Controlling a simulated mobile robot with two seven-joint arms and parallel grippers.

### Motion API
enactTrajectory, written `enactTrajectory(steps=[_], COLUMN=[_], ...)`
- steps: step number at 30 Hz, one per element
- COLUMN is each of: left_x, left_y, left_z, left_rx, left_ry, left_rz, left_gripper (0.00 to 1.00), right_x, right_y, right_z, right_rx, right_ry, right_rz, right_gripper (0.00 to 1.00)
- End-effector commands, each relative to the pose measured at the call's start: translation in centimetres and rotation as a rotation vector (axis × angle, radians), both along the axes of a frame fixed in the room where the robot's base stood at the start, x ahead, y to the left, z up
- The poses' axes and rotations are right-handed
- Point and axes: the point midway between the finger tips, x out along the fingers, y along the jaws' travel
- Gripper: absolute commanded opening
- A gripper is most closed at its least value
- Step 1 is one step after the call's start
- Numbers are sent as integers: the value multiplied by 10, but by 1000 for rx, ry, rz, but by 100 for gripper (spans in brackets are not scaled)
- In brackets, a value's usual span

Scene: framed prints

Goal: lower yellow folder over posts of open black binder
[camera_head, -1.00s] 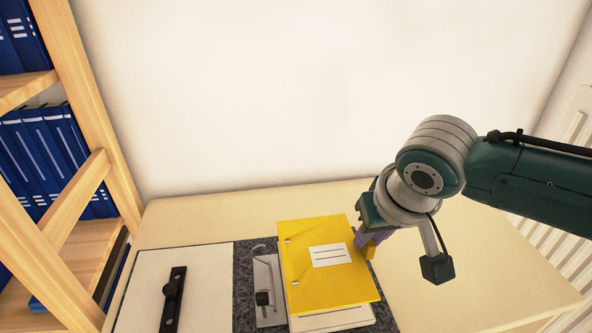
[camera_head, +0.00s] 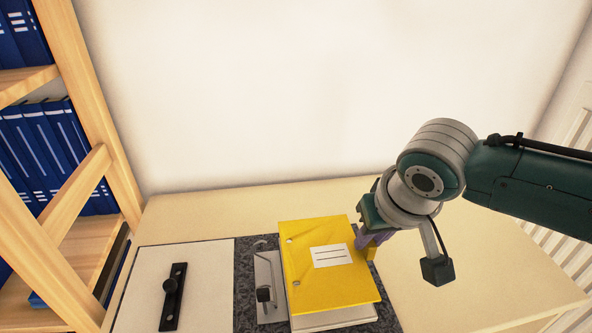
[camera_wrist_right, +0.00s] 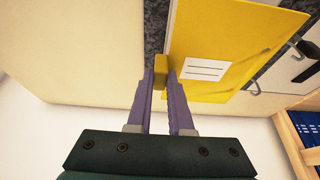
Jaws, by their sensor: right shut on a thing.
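The yellow folder (camera_head: 328,270) has a white label and two holes along its left edge. It lies flat or nearly flat over the right side of the open binder (camera_head: 242,300), just right of the metal mechanism (camera_head: 264,270) with its posts. I cannot tell whether its holes sit over the posts. My right gripper (camera_head: 371,247) is shut on the yellow tab at the folder's right edge; the tab also shows between the fingers in the right wrist view (camera_wrist_right: 160,72). White paper shows under the folder's near edge. My left gripper is not in view.
The binder's left cover (camera_head: 205,285) lies open, pale inside, with a black clamp bar (camera_head: 173,297) on it. The table (camera_head: 470,270) is clear to the right. A wooden shelf (camera_head: 110,170) with blue binders stands at the left, and a white wall rises behind.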

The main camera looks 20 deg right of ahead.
Motion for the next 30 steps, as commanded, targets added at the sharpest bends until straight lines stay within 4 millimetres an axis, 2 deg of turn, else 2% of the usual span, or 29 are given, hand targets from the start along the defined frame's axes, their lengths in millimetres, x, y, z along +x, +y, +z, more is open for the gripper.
enactTrajectory(steps=[30], left_x=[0], left_y=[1], left_z=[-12], left_rx=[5], left_ry=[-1], left_rz=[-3], left_gripper=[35], right_x=[0], right_y=[0], right_z=[-19], right_rx=[0], right_ry=[0], right_rz=[-1], right_gripper=[0])
